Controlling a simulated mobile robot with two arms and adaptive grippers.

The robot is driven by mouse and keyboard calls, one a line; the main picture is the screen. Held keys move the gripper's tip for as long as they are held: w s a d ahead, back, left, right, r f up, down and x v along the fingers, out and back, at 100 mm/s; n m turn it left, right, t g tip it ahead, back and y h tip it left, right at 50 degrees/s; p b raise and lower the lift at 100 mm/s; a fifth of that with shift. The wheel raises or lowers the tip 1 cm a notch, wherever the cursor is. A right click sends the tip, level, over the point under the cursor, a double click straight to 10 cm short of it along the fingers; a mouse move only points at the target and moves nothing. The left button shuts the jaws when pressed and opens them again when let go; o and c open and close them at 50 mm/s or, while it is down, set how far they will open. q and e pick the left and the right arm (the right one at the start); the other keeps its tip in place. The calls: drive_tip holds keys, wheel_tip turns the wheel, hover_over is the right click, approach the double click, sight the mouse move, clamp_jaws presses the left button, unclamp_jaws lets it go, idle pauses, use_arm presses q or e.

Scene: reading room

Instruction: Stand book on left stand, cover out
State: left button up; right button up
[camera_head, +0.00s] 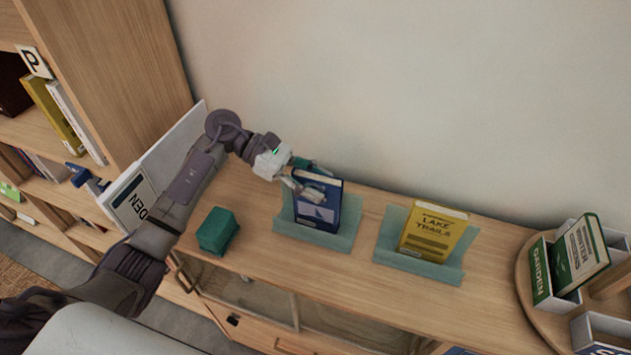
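A blue book (318,214) with a pale sail-like picture on its cover stands upright, tilted slightly back, at the left teal stand (287,228) on the wooden cabinet top. Its cover faces out into the room. My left gripper (314,183) is at the book's upper left, with one finger in front of the cover and another at or behind the top edge. Whether the fingers press on the book or stand slightly apart from it is too small to tell. My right gripper is not in view.
A yellow "Lake Trails" book (434,235) stands on the right teal stand (396,262). A green block (217,231) sits left of the left stand. A round rack (540,282) with green books is at right. A bookshelf (118,60) rises at left.

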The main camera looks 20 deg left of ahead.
sight(295, 171)
use_arm(q)
drive_tip(key=shift+a+r, duration=0.1)
drive_tip(key=shift+r, duration=0.1)
drive_tip(key=b+v, duration=0.3)
drive_tip(key=v, duration=0.4)
drive_tip(key=shift+a+b, duration=0.15)
drive_tip(key=shift+b, duration=0.2)
